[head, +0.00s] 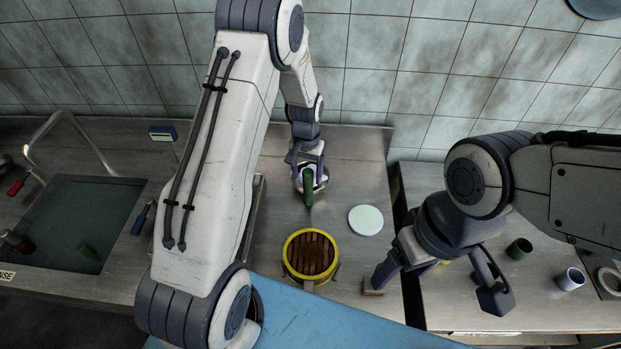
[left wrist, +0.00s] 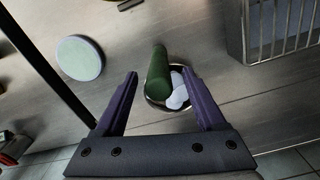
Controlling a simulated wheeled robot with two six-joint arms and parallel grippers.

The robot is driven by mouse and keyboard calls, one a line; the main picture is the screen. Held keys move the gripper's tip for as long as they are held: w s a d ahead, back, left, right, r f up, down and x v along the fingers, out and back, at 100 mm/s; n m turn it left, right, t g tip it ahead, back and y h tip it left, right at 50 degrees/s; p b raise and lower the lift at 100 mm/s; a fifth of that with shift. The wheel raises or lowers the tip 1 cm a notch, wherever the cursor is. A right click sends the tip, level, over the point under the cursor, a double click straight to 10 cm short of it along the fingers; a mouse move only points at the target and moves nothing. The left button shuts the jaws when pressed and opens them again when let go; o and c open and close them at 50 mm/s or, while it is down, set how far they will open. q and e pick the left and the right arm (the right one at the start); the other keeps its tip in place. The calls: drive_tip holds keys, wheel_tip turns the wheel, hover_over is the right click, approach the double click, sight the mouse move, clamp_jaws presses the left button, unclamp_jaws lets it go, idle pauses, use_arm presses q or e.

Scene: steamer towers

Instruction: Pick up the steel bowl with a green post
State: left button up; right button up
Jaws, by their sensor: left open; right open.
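The green post (head: 308,187) stands up from the steel bowl (head: 322,181) at the back of the middle counter; my left gripper hides much of the bowl. In the left wrist view the post (left wrist: 158,76) lies between the open fingers of my left gripper (left wrist: 165,88), with a visible gap to the left finger. Round white pieces (left wrist: 178,92) sit in the bowl beside the post. The bowl's dark rim (left wrist: 150,101) shows under them. My left gripper (head: 308,172) is open and empty. My right gripper (head: 408,274) is open and empty over the counter's right side.
A yellow-rimmed round steamer (head: 287,262) with brown slats and a pale green disc (head: 366,220) stand nearer the front. A gap splits the counters. A green cup (head: 519,249) and white cup (head: 571,279) stand right. A sink (head: 75,225) is left; a wire rack (left wrist: 284,30) stands nearby.

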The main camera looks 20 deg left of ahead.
sight(308, 186)
use_arm(q)
wheel_tip(308, 186, down, 5)
drive_tip(key=p, duration=0.3)
drive_tip(key=shift+w+d, duration=0.1)
drive_tip(key=shift+f, duration=0.4)
drive_tip(key=shift+w, duration=0.1)
clamp_jaws()
